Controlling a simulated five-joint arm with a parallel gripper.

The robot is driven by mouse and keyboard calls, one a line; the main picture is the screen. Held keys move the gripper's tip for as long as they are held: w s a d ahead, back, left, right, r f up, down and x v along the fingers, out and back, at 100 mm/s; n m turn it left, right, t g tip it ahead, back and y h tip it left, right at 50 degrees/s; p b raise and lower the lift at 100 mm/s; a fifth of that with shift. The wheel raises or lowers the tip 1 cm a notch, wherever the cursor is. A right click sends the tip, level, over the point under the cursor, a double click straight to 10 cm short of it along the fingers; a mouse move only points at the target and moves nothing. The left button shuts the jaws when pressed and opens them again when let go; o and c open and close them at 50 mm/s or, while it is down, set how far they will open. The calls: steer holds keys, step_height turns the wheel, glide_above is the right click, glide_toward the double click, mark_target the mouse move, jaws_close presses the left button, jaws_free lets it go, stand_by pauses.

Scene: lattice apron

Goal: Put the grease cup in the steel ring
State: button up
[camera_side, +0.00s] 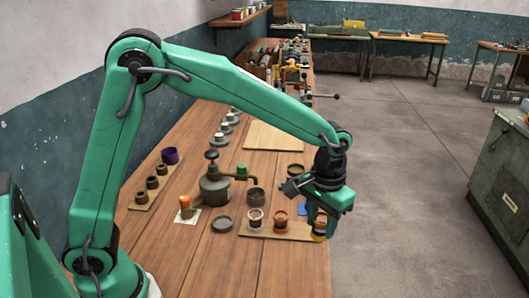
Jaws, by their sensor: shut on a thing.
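My gripper (320,214) is over the right end of a small wooden board (288,232), shut on a small cup (320,224) with a dark reddish middle and a yellowish lower edge. I take this for the grease cup; the fingers hide much of it, and I cannot tell whether it touches the board. Two similar cups stand left of it on the board, one brown and white (255,218) and one orange-red (280,221). A flat grey round piece (222,224) lies left of the board, and a dark grey round holder (256,195) stands behind it. I cannot tell which is the steel ring.
A grey-green pot with a knob and spout (214,186) stands left of the cups. An orange-topped piece (186,205) sits on white paper. Another board (155,190) holds dark cups. A bare pale board (273,136) lies farther back. The bench front is clear.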

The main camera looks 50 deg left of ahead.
steer(key=s+a+n, duration=0.1)
steer(key=s+a, duration=1.2)
steer(key=a, duration=0.3)
steer(key=w+a+f, duration=0.1)
steer(key=a+f, duration=0.1)
steer(key=a, duration=0.1)
steer(key=w+a+f, duration=0.1)
steer(key=a+f, duration=0.1)
steer(key=a, duration=0.2)
steer(key=w+a+f, duration=0.1)
steer(key=a+f, duration=0.2)
steer(key=a, duration=0.1)
steer(key=shift+f, duration=0.1)
steer(key=shift+d+f, duration=0.1)
steer(key=shift+f, duration=1.9)
steer(key=shift+f, duration=0.15)
